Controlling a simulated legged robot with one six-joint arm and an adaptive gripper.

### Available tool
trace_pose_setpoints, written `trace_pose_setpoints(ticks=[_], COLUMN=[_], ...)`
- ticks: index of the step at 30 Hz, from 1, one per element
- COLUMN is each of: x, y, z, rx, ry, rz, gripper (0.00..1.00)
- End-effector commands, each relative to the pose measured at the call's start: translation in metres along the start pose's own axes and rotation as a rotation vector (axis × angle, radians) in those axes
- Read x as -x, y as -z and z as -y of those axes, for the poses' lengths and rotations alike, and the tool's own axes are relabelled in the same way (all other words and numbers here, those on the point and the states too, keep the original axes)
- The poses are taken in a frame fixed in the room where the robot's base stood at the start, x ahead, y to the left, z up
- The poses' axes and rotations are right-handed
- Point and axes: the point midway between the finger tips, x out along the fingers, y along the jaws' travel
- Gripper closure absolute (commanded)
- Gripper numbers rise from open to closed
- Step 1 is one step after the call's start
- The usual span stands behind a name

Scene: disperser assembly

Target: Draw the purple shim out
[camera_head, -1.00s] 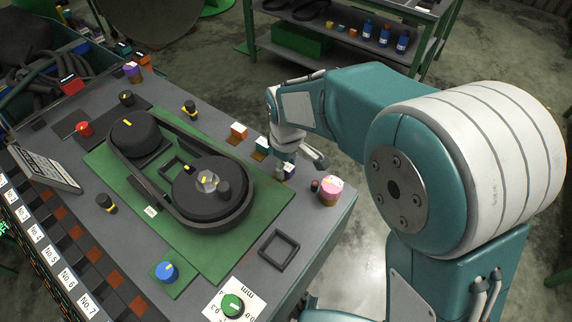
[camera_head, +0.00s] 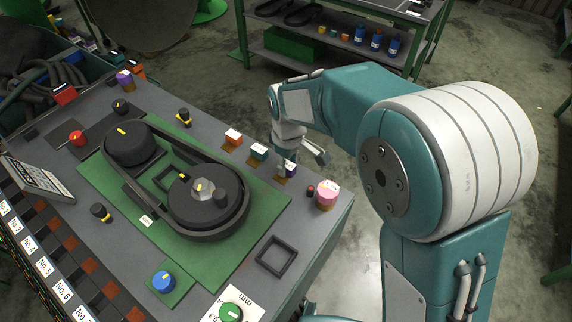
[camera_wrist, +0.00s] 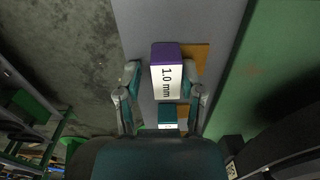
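The purple shim (camera_wrist: 166,52) is a small block with a white face marked "1.0 mm". In the wrist view it stands upper middle between the two fingers of my gripper (camera_wrist: 162,74). A gap shows between the left finger and the shim; the right finger is close to it, and contact is unclear. In the head view the shim (camera_head: 290,171) is at the table's right side, in line with the teal and orange shims, partly hidden by my gripper (camera_head: 304,158).
The teal shim (camera_head: 258,152) is close beside the purple one, with the orange shim (camera_head: 233,136) beyond it. A pink-topped cylinder (camera_head: 326,194) and a small red button (camera_head: 310,190) stand nearer the table corner. The belt unit (camera_head: 205,232) fills the middle of the green plate.

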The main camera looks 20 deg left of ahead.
Motion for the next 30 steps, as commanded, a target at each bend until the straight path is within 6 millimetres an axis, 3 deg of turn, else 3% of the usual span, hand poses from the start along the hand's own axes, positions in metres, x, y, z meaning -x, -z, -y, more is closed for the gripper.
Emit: trace_pose_setpoints(ticks=[10,24,30], x=[0.010,0.100,0.117], y=[0.000,0.002,0.002], z=[0.000,-0.001,-0.001], rx=[0.000,0.000,0.000], ry=[0.000,-0.001,0.001], rz=[-0.002,-0.002,0.002], gripper=[0.51,0.51,0.51])
